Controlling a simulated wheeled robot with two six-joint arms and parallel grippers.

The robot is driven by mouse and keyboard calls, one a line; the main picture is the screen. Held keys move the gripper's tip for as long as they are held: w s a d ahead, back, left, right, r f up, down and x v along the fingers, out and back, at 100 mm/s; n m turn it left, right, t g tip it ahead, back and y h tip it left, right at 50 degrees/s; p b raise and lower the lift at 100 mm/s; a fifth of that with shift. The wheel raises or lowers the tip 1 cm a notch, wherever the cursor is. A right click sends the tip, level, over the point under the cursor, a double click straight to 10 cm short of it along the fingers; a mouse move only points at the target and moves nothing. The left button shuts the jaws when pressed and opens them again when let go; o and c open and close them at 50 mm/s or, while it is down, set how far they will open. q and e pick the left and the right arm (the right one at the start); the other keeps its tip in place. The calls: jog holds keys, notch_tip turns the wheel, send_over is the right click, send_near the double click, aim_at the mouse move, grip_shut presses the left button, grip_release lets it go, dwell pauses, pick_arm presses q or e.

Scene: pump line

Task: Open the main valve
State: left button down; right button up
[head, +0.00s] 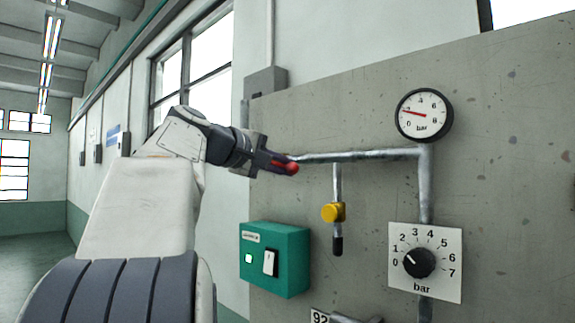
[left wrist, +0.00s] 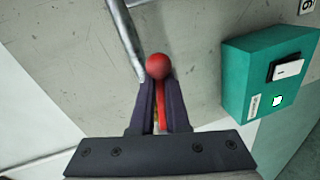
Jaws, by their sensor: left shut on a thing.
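The main valve's red lever (head: 291,168) is at the left end of the horizontal grey pipe (head: 365,155) on the wall panel. In the left wrist view the lever ends in a red ball (left wrist: 158,66), and its red shaft (left wrist: 160,105) runs back between my fingers. My left gripper (head: 278,163) is shut on this lever; its dark fingers (left wrist: 157,100) lie on both sides of the shaft, with the ball beyond the tips. The valve body is mostly hidden behind the gripper. My right gripper is in neither view.
A round gauge (head: 424,115) tops the vertical pipe, its red needle pointing left. Below are a yellow-knobbed tap (head: 333,212), a black bar dial (head: 418,263) and a teal switch box (head: 290,255) with a lit lamp. The panel between them is bare.

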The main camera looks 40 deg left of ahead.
pick_arm(q)
jog(key=shift+d+r+n+h+p, duration=0.15)
jog(key=shift+r+n+h+p, duration=0.05)
jog(key=shift+r+n+p, duration=0.3)
jog(key=shift+d+r+n+h+p, duration=0.15)
jog(key=shift+r+n+h+p, duration=0.05)
jog(key=shift+r+n+p, duration=0.25)
